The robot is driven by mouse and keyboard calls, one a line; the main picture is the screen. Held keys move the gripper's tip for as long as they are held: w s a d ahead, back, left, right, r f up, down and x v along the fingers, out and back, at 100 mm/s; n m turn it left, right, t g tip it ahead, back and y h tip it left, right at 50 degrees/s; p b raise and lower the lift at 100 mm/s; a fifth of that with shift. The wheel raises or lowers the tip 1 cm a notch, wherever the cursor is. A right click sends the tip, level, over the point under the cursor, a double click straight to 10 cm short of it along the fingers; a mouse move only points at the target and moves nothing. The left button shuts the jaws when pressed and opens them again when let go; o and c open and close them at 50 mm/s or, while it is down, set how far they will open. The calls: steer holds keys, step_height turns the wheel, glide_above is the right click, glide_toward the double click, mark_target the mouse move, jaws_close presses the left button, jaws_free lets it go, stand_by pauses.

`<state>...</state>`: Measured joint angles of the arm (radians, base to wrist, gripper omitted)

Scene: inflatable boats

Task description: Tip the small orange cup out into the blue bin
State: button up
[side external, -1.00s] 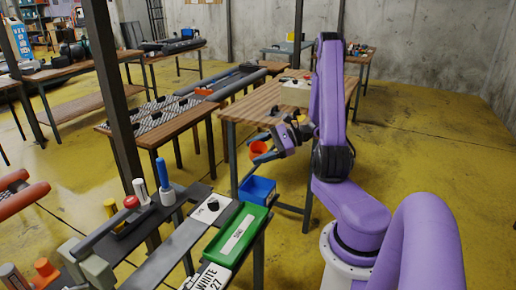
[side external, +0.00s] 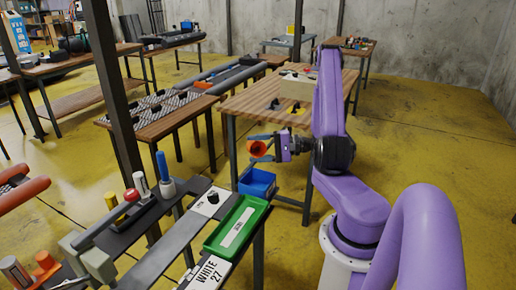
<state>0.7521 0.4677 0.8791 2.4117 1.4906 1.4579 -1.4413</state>
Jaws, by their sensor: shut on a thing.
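The small orange cup (side external: 258,149) is held in my gripper (side external: 264,146), above the blue bin. The cup is tilted on its side, and its dark open mouth shows toward the camera. My gripper is shut on the cup, with its fingers pointing left. The blue bin (side external: 257,188) stands at the end of the near bench, just below the cup and apart from it. I cannot see whether anything is inside the bin or left in the cup.
A green tray (side external: 221,243) with a white label lies on the bench in front of the blue bin. A wooden table (side external: 247,101) with small dark items and a pale box (side external: 298,84) stands behind.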

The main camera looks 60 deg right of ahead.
steer(key=n, duration=0.1)
steer(key=n+t, duration=0.1)
steer(key=shift+w+d+f+n, duration=0.25)
steer(key=shift+f+n, duration=0.05)
steer(key=shift+f, duration=0.1)
steer(key=n+t+y, duration=0.1)
steer(key=n, duration=0.3)
steer(key=shift+f+n, duration=0.15)
steer(key=shift+n, duration=0.25)
stand_by(0.6)
steer(key=shift+r, duration=0.75)
steer(key=shift+f, duration=0.75)
